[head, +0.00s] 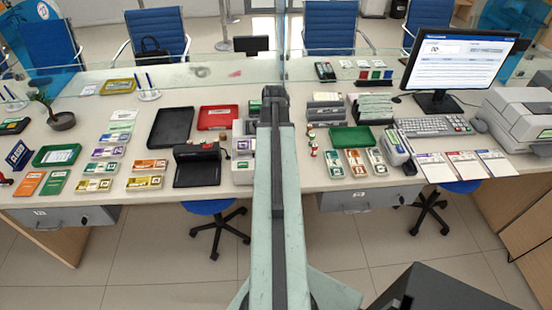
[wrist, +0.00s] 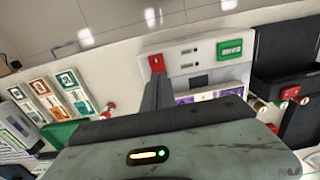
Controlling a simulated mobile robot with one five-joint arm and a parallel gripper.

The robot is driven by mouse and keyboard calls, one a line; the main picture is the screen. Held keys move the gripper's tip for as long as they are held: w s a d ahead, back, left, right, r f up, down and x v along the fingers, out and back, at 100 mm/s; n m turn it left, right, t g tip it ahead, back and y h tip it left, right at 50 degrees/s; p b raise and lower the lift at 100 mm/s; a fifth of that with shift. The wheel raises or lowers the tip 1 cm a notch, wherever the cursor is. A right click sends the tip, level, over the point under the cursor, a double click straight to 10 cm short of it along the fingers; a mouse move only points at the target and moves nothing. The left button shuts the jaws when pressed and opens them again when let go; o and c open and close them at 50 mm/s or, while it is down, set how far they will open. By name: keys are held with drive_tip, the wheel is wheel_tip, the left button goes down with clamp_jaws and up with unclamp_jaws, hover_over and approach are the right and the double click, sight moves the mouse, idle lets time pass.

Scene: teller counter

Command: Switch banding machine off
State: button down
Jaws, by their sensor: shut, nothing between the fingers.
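The banding machine, a white unit, shows in the wrist view (wrist: 205,68) with a green display panel (wrist: 230,48) and a red switch (wrist: 156,63) at its corner. In the head view its white body (head: 242,172) stands on the counter, partly hidden behind my arm. My gripper (wrist: 152,82) is shut and empty. Its dark fingers point at the red switch, with the tips close to it; I cannot tell whether they touch. The switch's on or off position is too small to read. In the head view the fingers are not clear.
A black machine (head: 197,168) stands close to the left of the banding machine. Card trays (head: 356,170) and a green tray (head: 352,138) lie to the right. A glass screen (head: 180,72) runs along the counter. Small red-topped stamps (head: 312,142) stand just right of my arm.

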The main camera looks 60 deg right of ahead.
wheel_tip(320, 180, up, 5)
drive_tip(key=p, duration=0.4)
drive_tip(key=shift+r, duration=0.1)
drive_tip(key=w+a+n, duration=0.5)
drive_tip(key=w+a, duration=1.2)
drive_tip(key=a, duration=0.2)
drive_tip(key=w+a+n, duration=0.2)
drive_tip(key=a+n, duration=0.1)
drive_tip(key=a, duration=1.2)
drive_tip(key=w+a+n, duration=0.2)
drive_tip(key=a, duration=1.3)
drive_tip(key=shift+w+a+f+n, duration=0.25)
drive_tip(key=shift+w+f+n, duration=0.05)
drive_tip(key=shift+n, duration=0.1)
